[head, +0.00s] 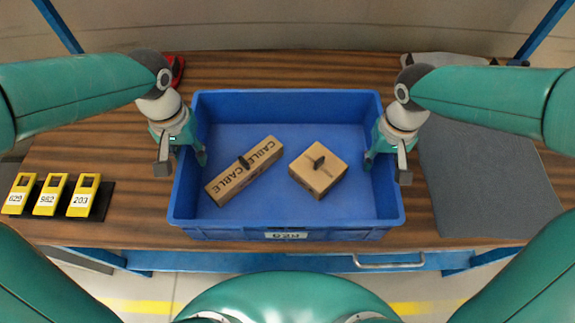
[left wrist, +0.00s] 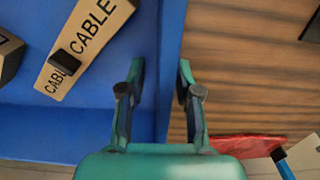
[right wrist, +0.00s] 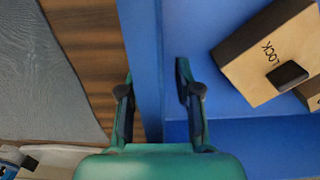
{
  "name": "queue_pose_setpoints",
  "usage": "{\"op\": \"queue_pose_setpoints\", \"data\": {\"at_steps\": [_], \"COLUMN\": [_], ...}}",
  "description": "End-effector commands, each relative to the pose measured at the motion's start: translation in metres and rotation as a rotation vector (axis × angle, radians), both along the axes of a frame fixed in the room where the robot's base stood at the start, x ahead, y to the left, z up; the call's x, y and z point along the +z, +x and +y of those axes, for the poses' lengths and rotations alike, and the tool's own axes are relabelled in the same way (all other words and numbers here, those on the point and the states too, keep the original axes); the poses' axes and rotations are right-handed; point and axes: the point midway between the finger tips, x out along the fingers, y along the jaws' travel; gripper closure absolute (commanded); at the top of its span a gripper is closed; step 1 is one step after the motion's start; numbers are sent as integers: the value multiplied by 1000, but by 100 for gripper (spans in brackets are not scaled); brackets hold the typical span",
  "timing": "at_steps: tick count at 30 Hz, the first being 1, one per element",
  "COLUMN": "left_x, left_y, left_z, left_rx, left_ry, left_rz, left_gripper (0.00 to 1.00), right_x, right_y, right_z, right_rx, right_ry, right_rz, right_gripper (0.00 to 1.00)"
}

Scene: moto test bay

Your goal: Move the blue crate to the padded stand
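The blue crate (head: 350,233) stands level on the wooden bench, with a label on its front wall. Inside lie a long cable box (head: 236,180) and a smaller carton (head: 318,172). My left gripper (head: 183,160) straddles the crate's left wall, one finger inside and one outside. My right gripper (head: 387,165) straddles the right wall the same way. In the left wrist view (left wrist: 160,85) and the right wrist view (right wrist: 155,85) the fingers are apart, with the wall between them. A flat dark grey padded surface (head: 490,185), seemingly the padded stand, lies right of the crate.
Three yellow numbered items (head: 50,194) sit in dark holders on the bench's left. A red object (head: 177,72) lies behind the crate at the left, and a grey item (head: 450,59) at the back right. Bare wood (head: 110,145) shows left of the crate.

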Motion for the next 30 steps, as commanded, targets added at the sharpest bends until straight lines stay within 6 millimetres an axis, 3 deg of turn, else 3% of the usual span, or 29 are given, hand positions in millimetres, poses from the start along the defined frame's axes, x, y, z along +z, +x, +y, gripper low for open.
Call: {"op": "queue_pose_setpoints", "data": {"at_steps": [1, 6, 30], "left_x": [0, 0, 7], "left_y": [0, 0, 1], "left_z": [0, 0, 1], "left_rx": [0, 0, 2], "left_ry": [0, 0, -1], "left_rz": [0, -1, -4], "left_gripper": [73, 100, 100], "right_x": [0, 0, 7], "right_y": [0, 0, 1], "right_z": [0, 0, 1], "right_rx": [0, 0, 1], "right_ry": [0, 0, 0], "right_rz": [0, 0, -2], "right_gripper": [73, 100, 100]}}
